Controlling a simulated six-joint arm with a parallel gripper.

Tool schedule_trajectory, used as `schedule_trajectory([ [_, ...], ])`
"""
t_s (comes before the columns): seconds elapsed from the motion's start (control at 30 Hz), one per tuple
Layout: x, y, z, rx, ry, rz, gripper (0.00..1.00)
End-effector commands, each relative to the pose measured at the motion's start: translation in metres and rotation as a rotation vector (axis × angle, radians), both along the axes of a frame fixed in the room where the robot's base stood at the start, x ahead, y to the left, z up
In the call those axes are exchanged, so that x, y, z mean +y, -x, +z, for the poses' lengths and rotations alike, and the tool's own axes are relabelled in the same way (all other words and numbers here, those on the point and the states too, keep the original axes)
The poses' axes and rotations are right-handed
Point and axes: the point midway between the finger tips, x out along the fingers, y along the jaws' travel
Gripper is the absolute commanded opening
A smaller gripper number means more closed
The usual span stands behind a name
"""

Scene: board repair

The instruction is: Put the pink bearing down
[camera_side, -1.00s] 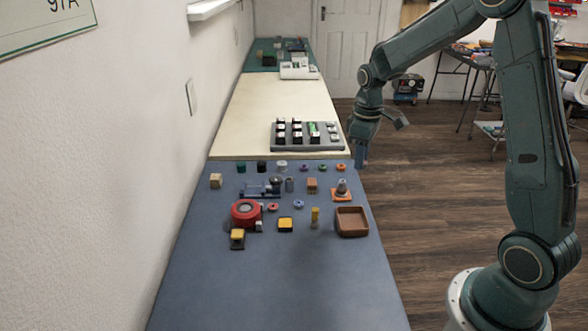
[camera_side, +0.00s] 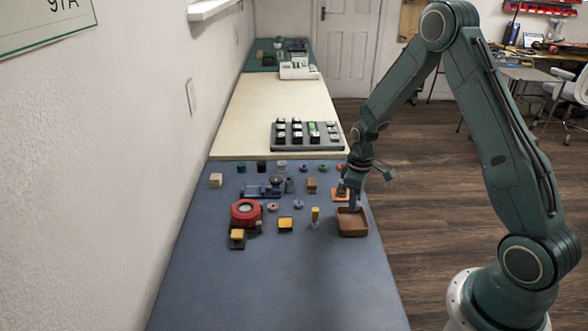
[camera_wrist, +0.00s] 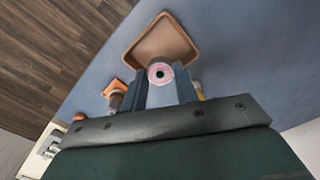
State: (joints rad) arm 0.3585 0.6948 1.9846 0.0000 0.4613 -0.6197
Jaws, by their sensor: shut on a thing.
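My gripper (camera_wrist: 160,85) is shut on the pink bearing (camera_wrist: 159,73), a small ring with a dark hole, held at the fingertips in the wrist view. In that view the bearing overlaps the near edge of the brown tray (camera_wrist: 163,38), whose visible floor is empty. In the side view my gripper (camera_side: 354,206) points down at the back part of the tray (camera_side: 353,233). The bearing cannot be made out there. I cannot tell whether it touches the tray.
An orange square base (camera_side: 338,196) with a grey part stands just behind the tray. A yellow post (camera_side: 315,215), a yellow-topped block (camera_side: 285,224) and a red round part (camera_side: 246,211) stand to the left. The front of the blue mat (camera_side: 275,290) is clear.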

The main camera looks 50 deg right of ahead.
Motion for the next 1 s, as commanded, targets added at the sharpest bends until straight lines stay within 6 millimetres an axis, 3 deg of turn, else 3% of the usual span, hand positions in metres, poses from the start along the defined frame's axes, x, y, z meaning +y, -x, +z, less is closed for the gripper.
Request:
schedule_trajectory([
  [0.13, 0.0, 0.0, -0.018, 0.002, 0.0, 0.0, 0.11],
  [0.53, 0.0, 0.0, -0.028, 0.001, 0.0, 0.0, 0.11],
  [0.8, 0.0, 0.001, -0.054, 0.003, -0.001, 0.0, 0.11],
  [1.0, 0.0, 0.0, -0.062, 0.001, 0.0, 0.0, 0.11],
])
